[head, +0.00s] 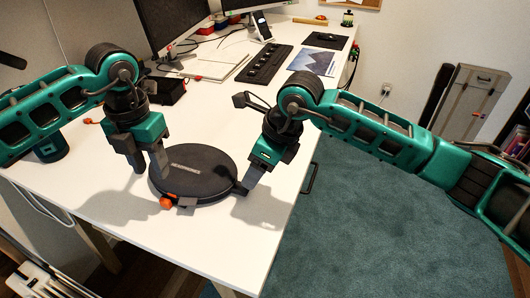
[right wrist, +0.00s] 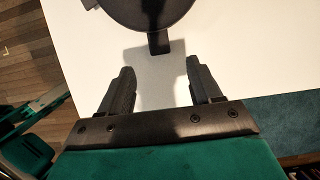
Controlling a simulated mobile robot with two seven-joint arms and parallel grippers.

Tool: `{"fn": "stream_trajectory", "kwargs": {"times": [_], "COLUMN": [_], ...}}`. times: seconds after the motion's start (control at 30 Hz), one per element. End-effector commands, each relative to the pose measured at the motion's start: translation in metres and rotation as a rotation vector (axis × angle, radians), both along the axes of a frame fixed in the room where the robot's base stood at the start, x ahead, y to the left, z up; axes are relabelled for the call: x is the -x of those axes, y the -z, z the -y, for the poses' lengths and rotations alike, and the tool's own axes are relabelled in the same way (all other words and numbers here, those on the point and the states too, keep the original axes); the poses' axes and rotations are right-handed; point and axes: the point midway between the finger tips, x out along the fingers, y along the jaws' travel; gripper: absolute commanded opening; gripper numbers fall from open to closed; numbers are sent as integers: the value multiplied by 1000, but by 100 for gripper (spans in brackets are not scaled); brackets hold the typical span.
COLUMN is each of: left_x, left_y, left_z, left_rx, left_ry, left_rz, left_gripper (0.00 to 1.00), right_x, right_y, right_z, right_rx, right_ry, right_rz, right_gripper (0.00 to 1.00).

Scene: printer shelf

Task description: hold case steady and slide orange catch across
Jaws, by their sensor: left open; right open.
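The round black case (head: 205,168) lies flat near the front of the white desk. An orange catch (head: 167,202) sits on its front edge, beside a grey block (head: 187,203). My left gripper (head: 150,170) is open and points down at the case's left edge; I cannot tell whether a finger touches it. My right gripper (head: 246,187) is at the case's right side, its fingers overlapping in the head view. In the right wrist view it is open and empty (right wrist: 160,88). A dark tab (right wrist: 159,43) on the case (right wrist: 150,8) points between its fingers, just beyond the tips.
A keyboard (head: 270,64), a laptop-like tray (head: 214,65), a phone on a stand (head: 261,26) and monitors (head: 168,20) stand farther back on the desk (head: 215,235). The desk in front of the case is clear. Carpet (head: 370,220) lies beyond the right edge.

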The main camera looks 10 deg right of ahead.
Motion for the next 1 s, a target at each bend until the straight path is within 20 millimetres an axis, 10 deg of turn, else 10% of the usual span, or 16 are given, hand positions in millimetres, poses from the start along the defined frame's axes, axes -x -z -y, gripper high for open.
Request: {"fn": "stream_trajectory", "kwargs": {"times": [0.4,0.83,1.0], "left_x": [0,0,0], "left_y": [0,0,0], "left_z": [0,0,0], "left_rx": [0,0,0], "left_ry": [0,0,0], "left_rz": [0,0,0], "left_gripper": [43,43,43], "right_x": [-14,-16,-16], "right_y": [62,69,69], "right_z": [-22,-25,-25], "right_rx": [-3,-2,-2], "right_ry": [0,0,0], "right_rz": [-2,0,0], "right_gripper": [64,64,48]}}
